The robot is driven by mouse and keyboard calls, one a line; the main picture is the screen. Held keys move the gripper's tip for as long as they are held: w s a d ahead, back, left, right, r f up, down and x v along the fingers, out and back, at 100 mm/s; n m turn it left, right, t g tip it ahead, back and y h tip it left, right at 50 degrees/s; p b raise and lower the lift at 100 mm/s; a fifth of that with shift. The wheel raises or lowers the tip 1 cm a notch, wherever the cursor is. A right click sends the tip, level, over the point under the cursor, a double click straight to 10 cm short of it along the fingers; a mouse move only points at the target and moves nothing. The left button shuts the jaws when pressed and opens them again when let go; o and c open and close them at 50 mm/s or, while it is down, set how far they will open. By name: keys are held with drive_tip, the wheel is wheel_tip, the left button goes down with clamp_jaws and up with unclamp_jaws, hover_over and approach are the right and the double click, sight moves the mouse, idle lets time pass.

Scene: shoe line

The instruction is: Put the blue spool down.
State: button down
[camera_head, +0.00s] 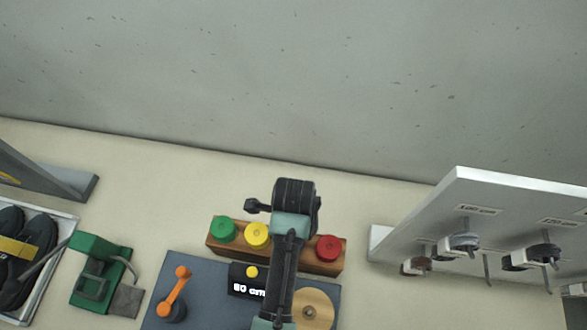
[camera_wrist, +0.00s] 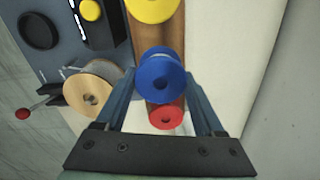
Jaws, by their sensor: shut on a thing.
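The blue spool (camera_wrist: 161,80) is between the two fingers of my gripper (camera_wrist: 161,85) in the wrist view, and the jaws are shut on it. It is over the wooden rack (camera_wrist: 148,36), between a yellow spool (camera_wrist: 152,8) and a red spool (camera_wrist: 166,117). I cannot tell whether it touches the rack. In the head view my arm and gripper (camera_head: 290,228) hide the blue spool. The rack (camera_head: 214,246) there shows a green spool (camera_head: 223,229), the yellow spool (camera_head: 257,235) and the red spool (camera_head: 328,247).
A dark blue machine base (camera_head: 215,285) with an orange crank (camera_head: 178,288), a display (camera_head: 246,283) and a wooden disc (camera_head: 313,308) lies in front of the rack. A green tool (camera_head: 92,270) and a shoe tray (camera_head: 52,275) are left. A white shelf with hooks (camera_head: 455,195) is right.

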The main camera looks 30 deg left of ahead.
drive_tip(key=shift+f, duration=1.4)
drive_tip(key=shift+f, duration=0.15)
unclamp_jaws()
wheel_tip(320, 180, up, 12)
drive_tip(key=shift+r, duration=0.2)
